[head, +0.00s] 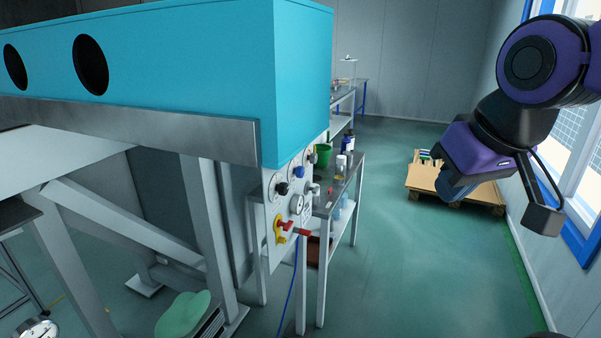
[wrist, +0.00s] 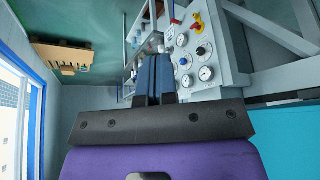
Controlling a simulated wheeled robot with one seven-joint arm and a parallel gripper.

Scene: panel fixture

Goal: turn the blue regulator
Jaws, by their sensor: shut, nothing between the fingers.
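The blue regulator (head: 299,172) is a small round blue knob at the upper part of the white panel (head: 275,205). In the wrist view the blue regulator (wrist: 201,51) appears to the right of my fingers, on the panel seen upside down. My gripper (head: 452,196) hangs at the right of the head view, well apart from the panel. In the wrist view my gripper (wrist: 155,65) shows its two fingers close together, with nothing held. The regulator looks uncovered in both views.
A bench (head: 347,180) with bottles stands behind. A pallet (head: 425,185) lies on the floor. Open floor lies between panel and window wall.

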